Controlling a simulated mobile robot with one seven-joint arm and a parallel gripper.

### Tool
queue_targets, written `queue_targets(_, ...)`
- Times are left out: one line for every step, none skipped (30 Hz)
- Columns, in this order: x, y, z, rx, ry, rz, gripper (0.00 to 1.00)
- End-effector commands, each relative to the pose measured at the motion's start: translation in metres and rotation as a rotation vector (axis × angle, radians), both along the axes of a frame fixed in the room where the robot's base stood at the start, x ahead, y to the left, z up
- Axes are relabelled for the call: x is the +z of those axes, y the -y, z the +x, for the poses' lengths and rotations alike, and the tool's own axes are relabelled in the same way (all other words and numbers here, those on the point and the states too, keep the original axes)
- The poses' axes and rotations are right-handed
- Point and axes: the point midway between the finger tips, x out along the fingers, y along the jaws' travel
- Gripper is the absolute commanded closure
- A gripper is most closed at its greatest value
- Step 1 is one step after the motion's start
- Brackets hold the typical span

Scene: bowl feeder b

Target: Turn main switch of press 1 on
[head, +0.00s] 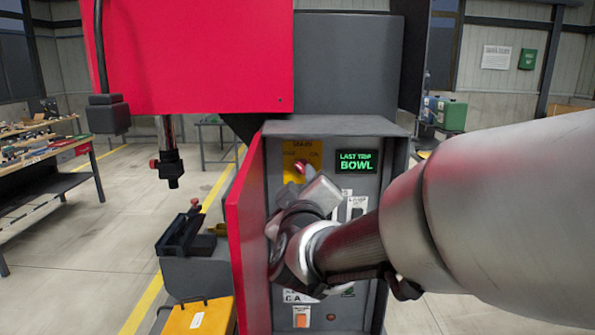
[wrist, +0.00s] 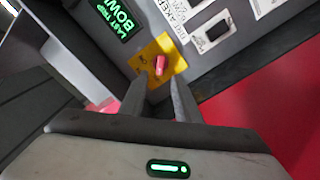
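The main switch, a red handle (head: 300,166) on a yellow plate (head: 313,150), sits at the top of the grey control panel inside the open cabinet. In the wrist view the handle (wrist: 160,66) shows pinkish red on its tilted yellow plate (wrist: 175,57). My gripper (wrist: 158,82) is open, with one finger on each side of the handle's line and the handle just beyond the fingertips. Contact cannot be told. In the head view my gripper (head: 312,180) is just below the handle, and my arm hides much of the panel. The plate's lettering is too small to read.
A red cabinet door (head: 246,235) stands open left of the panel. A green-lit display (head: 357,162) reads "LAST TRIP BOWL". White-labelled controls (wrist: 211,34) sit beside the yellow plate. A red press housing (head: 190,55) overhangs at upper left. A workbench (head: 45,165) stands far left.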

Motion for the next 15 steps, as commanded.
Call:
queue_targets(0.000,0.000,0.011,-0.001,-0.001,-0.001,0.70)
queue_targets(0.000,0.001,0.017,-0.002,-0.002,-0.001,0.70)
queue_targets(0.001,0.000,0.025,-0.001,-0.001,-0.001,0.70)
queue_targets(0.001,0.000,0.029,-0.001,-0.001,-0.001,0.70)
queue_targets(0.000,0.000,0.034,-0.001,-0.001,-0.001,0.70)
queue_targets(0.000,0.000,0.040,-0.001,-0.001,0.000,0.70)
queue_targets(0.000,0.000,0.044,-0.001,-0.001,0.000,0.70)
queue_targets(0.001,0.000,0.048,-0.001,-0.001,0.000,0.70)
queue_targets(0.001,0.000,0.052,-0.001,-0.001,-0.001,0.70)
queue_targets(0.000,0.000,0.054,-0.001,-0.001,0.000,0.70)
queue_targets(0.000,0.000,0.056,-0.001,-0.001,0.000,0.70)
queue_targets(0.000,0.000,0.058,-0.001,-0.001,0.001,0.70)
queue_targets(0.000,0.000,0.059,-0.001,-0.001,0.001,0.70)
queue_targets(0.000,0.000,0.060,-0.001,-0.001,0.001,0.70)
queue_targets(0.000,0.000,0.061,0.000,0.000,0.001,0.70)
